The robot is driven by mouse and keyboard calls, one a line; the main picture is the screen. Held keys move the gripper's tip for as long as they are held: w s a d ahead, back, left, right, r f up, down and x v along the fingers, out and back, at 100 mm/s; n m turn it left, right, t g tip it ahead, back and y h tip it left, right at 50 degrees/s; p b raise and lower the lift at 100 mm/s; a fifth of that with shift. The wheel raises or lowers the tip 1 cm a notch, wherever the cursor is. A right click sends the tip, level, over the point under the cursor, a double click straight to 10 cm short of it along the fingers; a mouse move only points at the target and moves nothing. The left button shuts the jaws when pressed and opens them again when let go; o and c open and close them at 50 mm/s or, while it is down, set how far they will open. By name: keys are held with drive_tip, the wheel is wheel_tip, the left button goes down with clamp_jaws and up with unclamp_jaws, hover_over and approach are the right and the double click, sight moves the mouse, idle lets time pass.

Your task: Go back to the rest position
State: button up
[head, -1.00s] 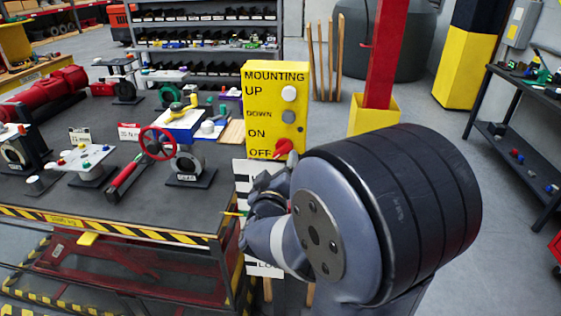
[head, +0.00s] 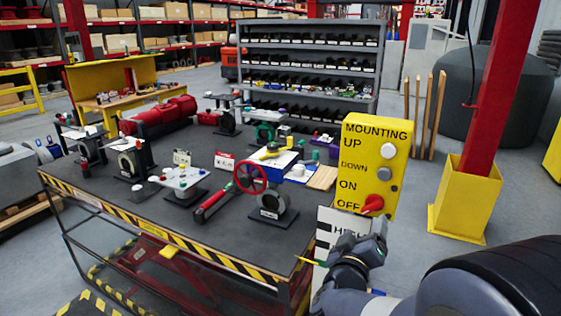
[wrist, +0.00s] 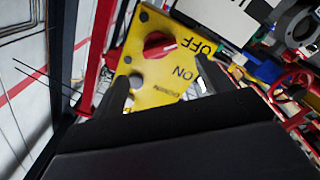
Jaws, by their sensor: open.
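The yellow control box (head: 376,150) stands at the right end of the work table, with words MOUNTING, UP, DOWN, ON and OFF. Its red knob (head: 372,203) is at the bottom, beside the word OFF. My gripper (wrist: 162,82) is open and empty in the wrist view, its two dark fingers apart in front of the box face. The red knob (wrist: 160,45) shows beyond the fingertips, apart from them, its white mark toward OFF. In the head view my wrist is just below the box; the fingertips cannot be made out there.
The work table (head: 185,232) holds several valves, a red handwheel (head: 251,177) and tools. A white sign panel (head: 327,230) hangs below the box. A red post with a yellow base (head: 463,200) stands to the right. Grey shelving (head: 310,65) is behind. Floor between box and post is clear.

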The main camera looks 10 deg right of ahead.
sight(371, 209)
drive_tip(key=p+x, duration=0.1)
drive_tip(key=x, duration=0.8)
drive_tip(key=shift+d, duration=0.1)
drive_tip(key=shift+s, duration=0.1)
drive_tip(key=shift+s, duration=0.1)
